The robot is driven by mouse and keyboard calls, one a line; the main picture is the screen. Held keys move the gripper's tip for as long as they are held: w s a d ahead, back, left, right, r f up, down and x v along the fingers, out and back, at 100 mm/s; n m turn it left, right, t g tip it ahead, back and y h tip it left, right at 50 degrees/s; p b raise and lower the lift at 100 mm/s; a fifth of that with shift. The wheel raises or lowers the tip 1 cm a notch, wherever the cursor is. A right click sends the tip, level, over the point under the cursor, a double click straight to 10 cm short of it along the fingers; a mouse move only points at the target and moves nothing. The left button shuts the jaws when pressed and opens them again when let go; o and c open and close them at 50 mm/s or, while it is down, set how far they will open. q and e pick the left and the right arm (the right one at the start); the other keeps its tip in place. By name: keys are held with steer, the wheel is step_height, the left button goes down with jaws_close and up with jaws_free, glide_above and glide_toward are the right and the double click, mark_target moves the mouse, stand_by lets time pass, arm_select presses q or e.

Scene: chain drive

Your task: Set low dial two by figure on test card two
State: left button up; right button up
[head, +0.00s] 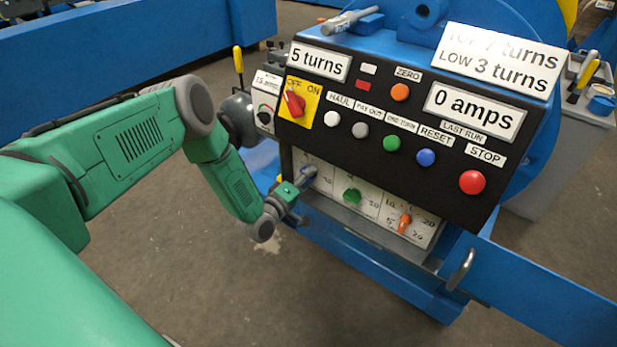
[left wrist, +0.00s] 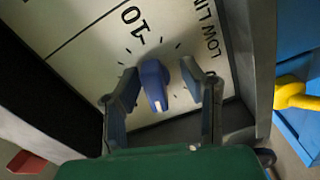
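A white dial plate (head: 336,207) under the black control panel carries a blue knob (head: 309,171), a green knob (head: 351,196) and an orange knob (head: 404,223). My left gripper (head: 296,187) is at the blue knob. In the left wrist view the blue knob (left wrist: 154,84) sits between the two fingers of the left gripper (left wrist: 160,86), which are spread with a gap showing at the right. A partly cut label beside it starts "LOW LI", and a "10" is printed near it. A white card (head: 499,62) reads "LOW 3 turns"; its upper line is washed out. My right gripper is out of view.
The black panel (head: 330,135) has several buttons, a red OFF/ON switch (head: 294,103), and signs reading "5 turns" (head: 319,61) and "0 amps" (head: 474,111). A metal handle (head: 461,269) stands at the lower right. A yellow part (left wrist: 296,94) shows right of the wrist.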

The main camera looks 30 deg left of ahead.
arm_select(q)
steer(key=shift+r, duration=0.1)
steer(key=shift+s+a, duration=0.1)
steer(key=shift+s, duration=0.3)
steer(key=s, duration=1.1)
steer(key=shift+a, duration=0.4)
